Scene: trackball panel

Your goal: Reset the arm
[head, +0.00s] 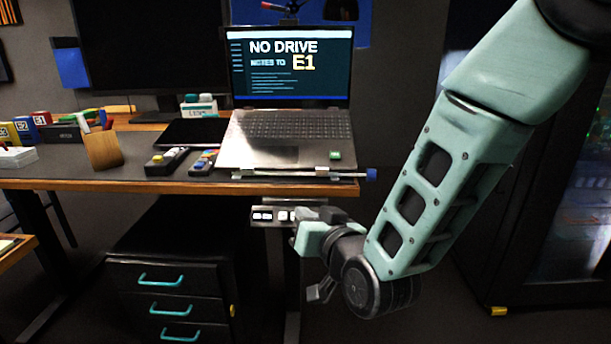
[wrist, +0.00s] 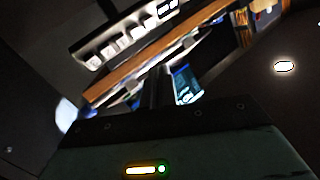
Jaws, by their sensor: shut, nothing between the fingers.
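My arm, pale green with dark joints, comes down from the upper right of the head view and bends at a black wrist joint. My gripper (head: 300,222) is at its end, below the desk's front edge, close to a small panel with lit white keys (head: 270,215). It partly covers the right part of that panel. The fingers are shut with nothing between them. In the wrist view the panel (wrist: 115,48) shows tilted at the upper left, and my gripper's dark fingers (wrist: 157,88) show near the middle. I cannot tell whether they touch the panel.
The desk (head: 60,183) holds a laptop (head: 285,138) with a lit screen, a pen cup (head: 103,150) and small devices. A dark drawer cabinet (head: 165,290) with teal handles stands below left. A glass-fronted cabinet (head: 560,200) stands at the right. The floor between is open.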

